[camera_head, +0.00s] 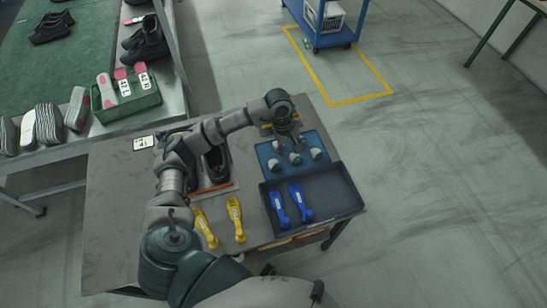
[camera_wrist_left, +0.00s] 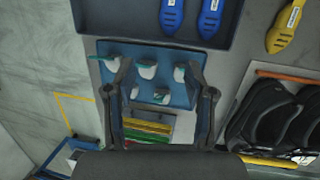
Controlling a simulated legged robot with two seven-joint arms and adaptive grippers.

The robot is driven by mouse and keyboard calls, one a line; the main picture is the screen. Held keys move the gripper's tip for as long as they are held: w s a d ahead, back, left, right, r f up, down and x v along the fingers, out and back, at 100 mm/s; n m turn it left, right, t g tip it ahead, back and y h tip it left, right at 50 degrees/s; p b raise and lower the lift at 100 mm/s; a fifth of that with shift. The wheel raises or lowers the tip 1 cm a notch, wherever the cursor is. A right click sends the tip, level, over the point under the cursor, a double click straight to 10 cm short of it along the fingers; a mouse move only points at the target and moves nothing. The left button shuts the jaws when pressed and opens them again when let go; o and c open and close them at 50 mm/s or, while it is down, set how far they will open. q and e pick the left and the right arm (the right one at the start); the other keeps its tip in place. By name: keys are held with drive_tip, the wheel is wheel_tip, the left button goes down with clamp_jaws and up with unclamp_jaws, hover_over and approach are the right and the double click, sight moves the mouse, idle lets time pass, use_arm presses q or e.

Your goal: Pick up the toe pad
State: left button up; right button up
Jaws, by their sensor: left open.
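Several small pale toe pads with teal edges sit on a blue tray (camera_head: 265,152); one toe pad (camera_head: 316,154) is at its right side. In the left wrist view, a toe pad (camera_wrist_left: 147,69) lies between the fingertips in the picture, with others around it on the blue tray (camera_wrist_left: 165,53). My left gripper (camera_head: 291,141) is over the far part of the tray; it also shows in the left wrist view (camera_wrist_left: 157,66). It is open, with nothing between its fingers. I cannot tell its exact height above the pads. My right gripper is not in view.
A dark tray (camera_head: 338,186) with two blue shoe lasts (camera_head: 277,205) adjoins the blue tray. Two yellow lasts (camera_head: 237,220) and dark shoes (camera_head: 216,163) are on the table (camera_head: 115,215). A green crate (camera_head: 128,103) stands on the far bench. Floor to the right is clear.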

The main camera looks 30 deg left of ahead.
sight(276, 164)
use_arm(q)
drive_tip(key=a+y, duration=0.3)
drive_tip(key=a, duration=0.4)
drive_tip(key=f, duration=0.6)
drive_tip(key=d+f+p, duration=0.1)
drive_tip(key=f, duration=0.2)
drive_tip(key=shift+w+f, duration=0.2)
drive_tip(key=shift+w, duration=0.1)
drive_tip(key=shift+a+f, duration=0.3)
drive_tip(key=shift+f, duration=0.35)
drive_tip(key=f, duration=0.3)
drive_tip(key=f+p, duration=0.1)
drive_tip(key=shift+w+d+f, duration=0.25)
drive_tip(key=shift+w+d, duration=0.05)
drive_tip(key=shift+d, duration=0.05)
drive_tip(key=shift+d+f, duration=0.1)
drive_tip(key=c, duration=0.7)
clamp_jaws()
drive_tip(key=shift+a, duration=0.25)
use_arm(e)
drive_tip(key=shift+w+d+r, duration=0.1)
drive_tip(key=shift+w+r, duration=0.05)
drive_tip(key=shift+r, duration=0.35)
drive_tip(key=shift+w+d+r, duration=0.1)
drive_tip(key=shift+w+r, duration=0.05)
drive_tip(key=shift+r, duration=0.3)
